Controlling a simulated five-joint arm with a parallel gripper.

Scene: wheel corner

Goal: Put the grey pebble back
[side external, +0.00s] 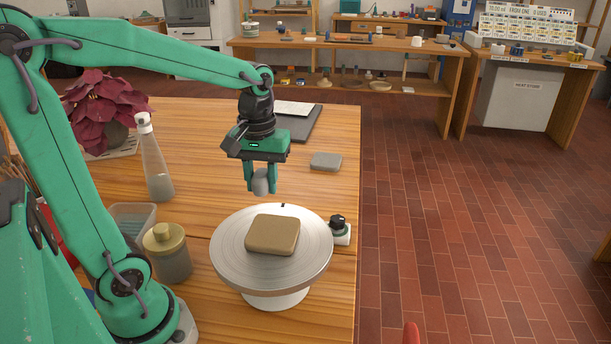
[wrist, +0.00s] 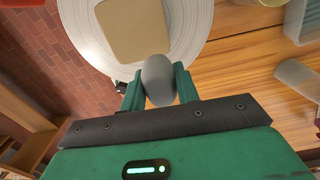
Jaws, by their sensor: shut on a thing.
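My gripper (side external: 261,184) is shut on the grey pebble (side external: 261,187), an egg-shaped stone between its two green fingers. It holds the pebble in the air, behind the round metal wheel (side external: 225,262) in the side view. In the wrist view the pebble (wrist: 158,80) sits between the fingertips, with the wheel (wrist: 90,35) beyond it. A tan rounded-square block (side external: 272,234) lies on the wheel, and it also shows in the wrist view (wrist: 133,25). A flat grey rounded slab (side external: 325,161) lies on the table to the right of my gripper.
A dark knob on a white base (side external: 339,230) stands beside the wheel. A clear bottle (side external: 153,160), a lidded jar (side external: 167,252), a clear tub (side external: 132,217) and a potted red plant (side external: 100,110) stand left. A dark clipboard with paper (side external: 300,122) lies at the back.

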